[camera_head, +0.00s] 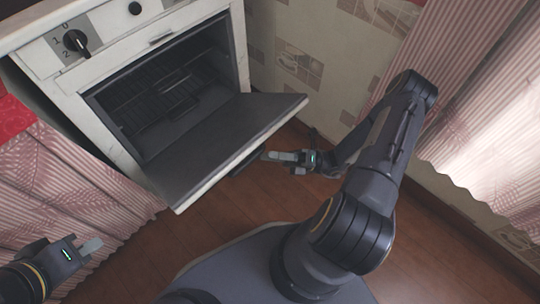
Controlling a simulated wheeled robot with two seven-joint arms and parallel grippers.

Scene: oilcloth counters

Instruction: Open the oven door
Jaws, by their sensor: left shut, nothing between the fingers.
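The white oven (65,85) stands at the upper left. Its door (215,140) is swung down and out, lying at a slant with its dark inner face upward. The dark cavity and wire racks (165,100) show behind it. The dark door handle (247,161) shows partly below the door's outer edge. My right gripper (270,156) is at the right end of the handle, its fingertips close to it; I cannot tell whether they touch or grip it. My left gripper (95,246) is shut and empty at the lower left, away from the door.
A knob (76,42) sits on the oven's front panel. Pink patterned curtains (70,190) hang left of the oven, and striped curtains (480,90) hang at the right. Wooden floor (215,215) is clear below the door.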

